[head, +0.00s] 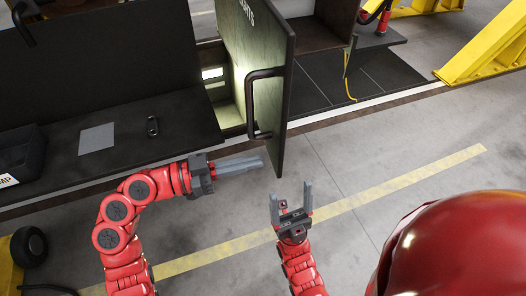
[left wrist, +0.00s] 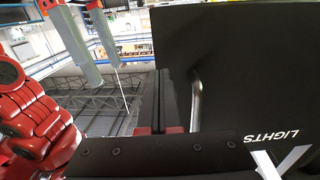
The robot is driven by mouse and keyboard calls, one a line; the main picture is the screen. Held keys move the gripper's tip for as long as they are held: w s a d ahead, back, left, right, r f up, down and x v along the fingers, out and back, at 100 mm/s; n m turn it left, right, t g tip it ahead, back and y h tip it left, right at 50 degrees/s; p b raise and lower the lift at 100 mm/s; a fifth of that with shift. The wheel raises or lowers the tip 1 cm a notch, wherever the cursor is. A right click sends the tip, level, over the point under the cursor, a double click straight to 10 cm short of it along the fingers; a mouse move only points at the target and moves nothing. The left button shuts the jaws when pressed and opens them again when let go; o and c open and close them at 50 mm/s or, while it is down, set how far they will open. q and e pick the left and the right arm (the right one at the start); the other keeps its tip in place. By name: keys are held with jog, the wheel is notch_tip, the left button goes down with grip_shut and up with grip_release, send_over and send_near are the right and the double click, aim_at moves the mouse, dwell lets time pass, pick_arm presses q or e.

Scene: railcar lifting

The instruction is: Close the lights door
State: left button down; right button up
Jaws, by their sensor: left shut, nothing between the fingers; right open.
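The lights door (head: 250,50) stands swung open, with lettering ending in "HTS" at its top and a black bar handle (head: 250,100) on its face. In the left wrist view the door (left wrist: 235,65) fills the right side, with upside-down "LIGHTS" lettering and part of the handle (left wrist: 196,100). My left gripper (head: 262,162) is shut and empty, pointing right, below the handle and close to the door's lower edge; I cannot tell whether it touches. Its closed fingers show in the left wrist view (left wrist: 165,98). My right gripper (head: 291,188) is open and empty, just below the door's lower corner, pointing up.
A lit compartment (head: 216,88) shows left of the door. A black shelf (head: 70,155) holds a grey plate (head: 97,139), a small black ring-shaped part (head: 152,126) and a dark bin (head: 20,155). Yellow stands (head: 490,50) are at the upper right.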

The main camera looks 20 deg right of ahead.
aim_at(277, 157)
pick_arm(q)
jog(key=shift+d+p, duration=0.5)
jog(key=shift+d, duration=1.1)
